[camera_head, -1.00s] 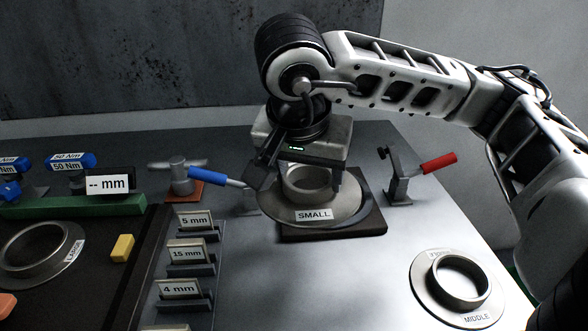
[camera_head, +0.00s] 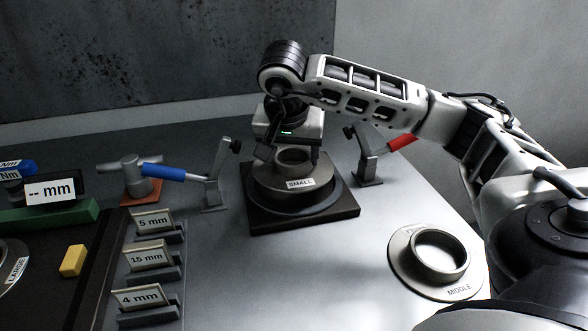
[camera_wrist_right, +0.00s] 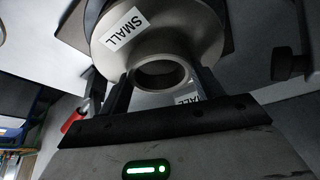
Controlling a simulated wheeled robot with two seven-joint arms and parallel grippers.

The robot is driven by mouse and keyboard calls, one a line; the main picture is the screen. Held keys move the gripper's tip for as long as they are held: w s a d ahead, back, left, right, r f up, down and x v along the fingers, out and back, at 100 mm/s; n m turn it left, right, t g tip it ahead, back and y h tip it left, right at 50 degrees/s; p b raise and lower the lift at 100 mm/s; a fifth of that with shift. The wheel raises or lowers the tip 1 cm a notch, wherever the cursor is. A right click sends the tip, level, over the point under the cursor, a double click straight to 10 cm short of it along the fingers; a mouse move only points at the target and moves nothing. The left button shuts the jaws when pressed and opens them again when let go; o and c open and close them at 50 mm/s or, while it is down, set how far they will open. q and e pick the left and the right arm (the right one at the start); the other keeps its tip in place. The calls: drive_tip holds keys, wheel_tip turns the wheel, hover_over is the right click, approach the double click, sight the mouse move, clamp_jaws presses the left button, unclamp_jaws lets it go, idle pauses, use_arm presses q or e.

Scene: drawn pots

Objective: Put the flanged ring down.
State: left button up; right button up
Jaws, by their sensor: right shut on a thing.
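The grey flanged ring (camera_head: 266,177), labelled SMALL, is in my right gripper (camera_head: 290,158). The fingers are shut on its raised collar, as the right wrist view shows, with the ring (camera_wrist_right: 195,30) between the fingertips (camera_wrist_right: 160,78). The ring is roughly level over a dark round seat on a dark square plate (camera_head: 335,212). It sits close over the seat; I cannot tell whether it touches. My left gripper is not in view.
Clamps with a blue handle (camera_head: 163,172) and a red handle (camera_head: 402,142) flank the plate. A ring labelled MIDDLE (camera_head: 407,268) lies at the right. Small cards with mm labels (camera_head: 150,257) stand at left. Bare table lies in front of the plate.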

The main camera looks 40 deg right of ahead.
sight(294, 169)
drive_tip(key=shift+w+d+f, duration=0.2)
drive_tip(key=shift+d+f, duration=0.15)
drive_tip(key=shift+w+d+f+p, duration=0.1)
drive_tip(key=shift+f+p, duration=0.2)
drive_tip(key=shift+f, duration=1.4)
drive_tip(key=shift+f, duration=0.15)
drive_tip(key=o, duration=1.6)
drive_tip(key=v, duration=1.1)
drive_tip(key=shift+r, duration=0.3)
drive_tip(key=shift+a+r+p, duration=0.25)
drive_tip(key=shift+r+p, duration=0.05)
